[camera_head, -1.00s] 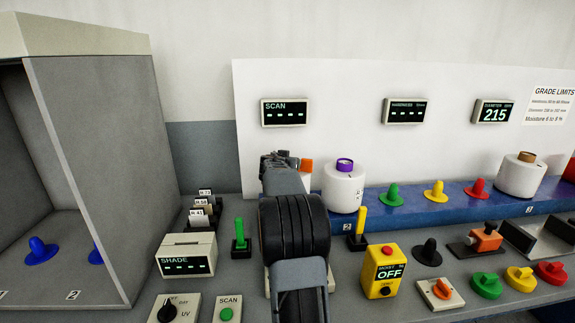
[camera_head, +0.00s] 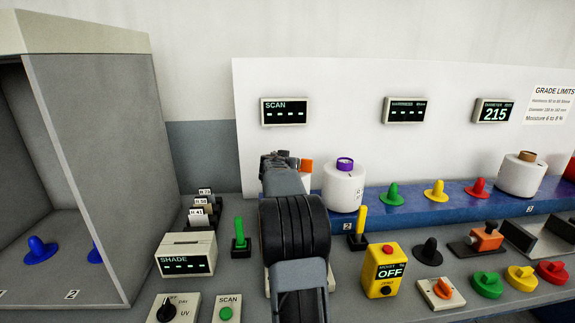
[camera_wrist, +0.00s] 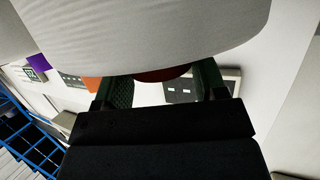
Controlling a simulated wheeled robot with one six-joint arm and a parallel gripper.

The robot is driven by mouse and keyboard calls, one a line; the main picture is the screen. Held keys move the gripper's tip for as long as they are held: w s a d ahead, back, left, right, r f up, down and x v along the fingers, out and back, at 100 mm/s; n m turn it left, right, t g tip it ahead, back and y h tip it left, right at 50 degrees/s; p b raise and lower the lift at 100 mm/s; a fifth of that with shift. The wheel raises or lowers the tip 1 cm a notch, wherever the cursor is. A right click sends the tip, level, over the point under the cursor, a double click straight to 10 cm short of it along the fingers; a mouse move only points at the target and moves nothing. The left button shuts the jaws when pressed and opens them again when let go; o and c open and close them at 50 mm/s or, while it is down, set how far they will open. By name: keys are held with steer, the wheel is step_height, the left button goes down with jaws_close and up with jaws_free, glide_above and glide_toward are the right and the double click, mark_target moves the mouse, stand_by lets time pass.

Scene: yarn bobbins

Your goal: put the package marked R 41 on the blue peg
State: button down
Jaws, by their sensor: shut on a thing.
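My gripper shows in the wrist view (camera_wrist: 163,88), its two green fingers around the dark red core (camera_wrist: 163,75) of a large white yarn package (camera_wrist: 150,35). No mark on this package can be read. In the head view my arm hides the gripper and held package. A blue peg (camera_head: 38,250) stands bare in the grey booth at left; another blue peg (camera_head: 95,254) is partly hidden by the booth wall. A card reading about R 41 (camera_head: 197,213) stands in front of other cards behind the SHADE box.
The grey booth's side wall (camera_head: 100,170) stands left of my arm. A purple-cored package (camera_head: 343,187), an orange-cored one (camera_head: 306,167) partly behind my arm, and a brown-cored one (camera_head: 522,176) stand at the back. The SHADE box (camera_head: 186,254) and several coloured pegs crowd the bench.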

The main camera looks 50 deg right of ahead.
steer(key=shift+r, duration=0.1)
steer(key=shift+c, duration=2)
jaws_free()
steer(key=o, duration=0.3)
steer(key=shift+a+f, duration=0.1)
steer(key=shift+f, duration=0.25)
steer(key=b+v, duration=0.4)
steer(key=v, duration=1)
steer(key=shift+r, duration=0.15)
